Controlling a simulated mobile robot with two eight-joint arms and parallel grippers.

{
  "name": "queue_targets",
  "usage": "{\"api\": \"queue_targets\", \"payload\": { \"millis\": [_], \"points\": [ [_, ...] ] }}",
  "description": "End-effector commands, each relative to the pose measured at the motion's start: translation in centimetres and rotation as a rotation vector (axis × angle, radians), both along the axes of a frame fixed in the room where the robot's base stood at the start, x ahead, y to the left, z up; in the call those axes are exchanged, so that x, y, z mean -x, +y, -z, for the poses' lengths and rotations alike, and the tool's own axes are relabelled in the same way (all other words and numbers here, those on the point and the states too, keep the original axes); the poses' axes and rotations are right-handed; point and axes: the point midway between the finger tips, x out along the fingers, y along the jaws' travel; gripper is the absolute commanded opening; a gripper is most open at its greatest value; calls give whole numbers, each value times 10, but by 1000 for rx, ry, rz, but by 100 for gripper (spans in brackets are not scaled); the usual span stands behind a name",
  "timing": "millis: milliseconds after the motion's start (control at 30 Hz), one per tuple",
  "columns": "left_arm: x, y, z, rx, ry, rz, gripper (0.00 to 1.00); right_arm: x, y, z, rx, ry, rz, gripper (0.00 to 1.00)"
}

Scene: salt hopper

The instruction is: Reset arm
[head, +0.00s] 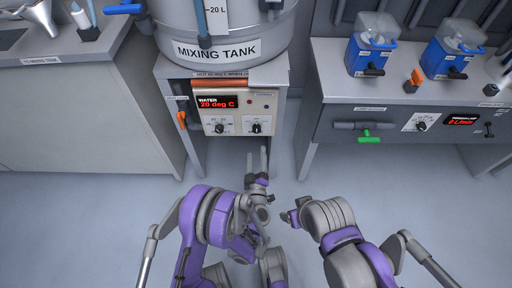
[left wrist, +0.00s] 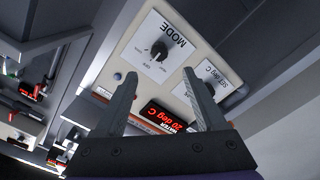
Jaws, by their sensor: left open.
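My left gripper (head: 257,162) is open and empty in front of the mixing tank's control panel (head: 236,112). In the left wrist view its two fingers (left wrist: 160,105) are spread, with the panel upside down behind them. The panel has a red display (head: 217,103) reading "WATER 20 deg C" and two dark knobs; the MODE knob (left wrist: 159,50) shows clearly in the wrist view. Neither finger visibly holds a knob. My right arm is folded at the lower right, and its gripper end (head: 290,216) is small and partly hidden, so its jaws cannot be made out.
The mixing tank (head: 222,22) stands above the panel. A grey bench (head: 80,110) is at left. At right, another bench (head: 400,95) carries two blue-and-clear containers, with a green-handled valve (head: 369,137) on its front. The floor (head: 400,190) between benches and my arms is clear.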

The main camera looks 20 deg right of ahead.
Motion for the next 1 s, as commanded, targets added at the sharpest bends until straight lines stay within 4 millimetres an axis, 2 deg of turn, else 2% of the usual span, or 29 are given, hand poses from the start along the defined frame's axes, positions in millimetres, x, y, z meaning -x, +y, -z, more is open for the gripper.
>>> {"api": "queue_targets", "payload": {
  "millis": [33,167,800,867,1000],
  "points": [
    [3,1,2,1,0,1,72,-1,0,6,0,0,0,72],
    [9,2,-1,0,-1,1,72,-2,0,10,0,0,0,72],
    [9,3,-3,-2,-1,1,72,-2,0,9,0,0,0,72],
    [7,5,-8,-11,1,7,72,-2,0,9,0,0,0,72],
    [-6,14,-33,-66,21,49,72,-2,0,9,0,0,0,72]
  ]
}}
